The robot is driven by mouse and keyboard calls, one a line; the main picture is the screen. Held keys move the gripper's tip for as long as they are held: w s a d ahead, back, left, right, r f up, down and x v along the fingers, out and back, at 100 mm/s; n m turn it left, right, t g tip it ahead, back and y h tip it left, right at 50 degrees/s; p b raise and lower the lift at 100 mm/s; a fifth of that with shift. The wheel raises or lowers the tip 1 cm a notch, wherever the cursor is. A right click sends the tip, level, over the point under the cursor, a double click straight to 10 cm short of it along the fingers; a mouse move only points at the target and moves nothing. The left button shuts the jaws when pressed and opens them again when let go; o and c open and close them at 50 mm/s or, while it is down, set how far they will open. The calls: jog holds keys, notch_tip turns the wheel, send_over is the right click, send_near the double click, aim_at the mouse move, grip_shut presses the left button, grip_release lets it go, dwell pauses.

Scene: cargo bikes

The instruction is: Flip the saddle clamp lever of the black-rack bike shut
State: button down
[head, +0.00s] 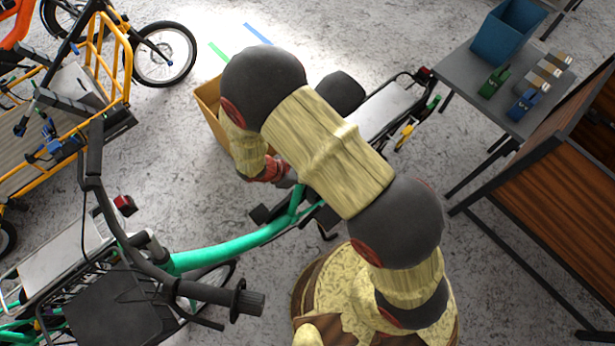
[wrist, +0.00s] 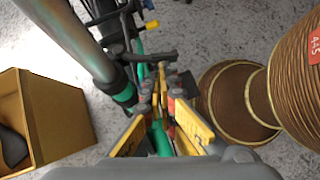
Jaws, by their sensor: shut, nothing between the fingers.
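The green-framed bike (head: 235,245) runs across the middle of the head view, its black saddle (head: 340,92) partly behind my arm. In the wrist view its grey seat post (wrist: 72,38) slants down to a green collar (wrist: 125,95). A dark bar (wrist: 148,56), possibly the clamp lever, sticks out to the right of the post; I cannot tell if it is open or shut. My gripper (wrist: 162,85) is shut and empty, its fingertips close to the bar and collar. Contact cannot be told. In the head view my arm hides the clamp.
A cardboard box (wrist: 45,120) stands left of my gripper. The bike's handlebar (head: 140,262) is at lower left, beside another bike's rack (head: 45,275). A yellow-framed cargo bike (head: 100,55) stands upper left. A grey table (head: 455,75) with a blue bin (head: 505,32) is at right.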

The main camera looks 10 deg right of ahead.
jog(key=shift+s+d+n+t+b, duration=0.15)
jog(key=shift+d+n+t+b, duration=0.1)
jog(key=shift+n+t+b, duration=0.1)
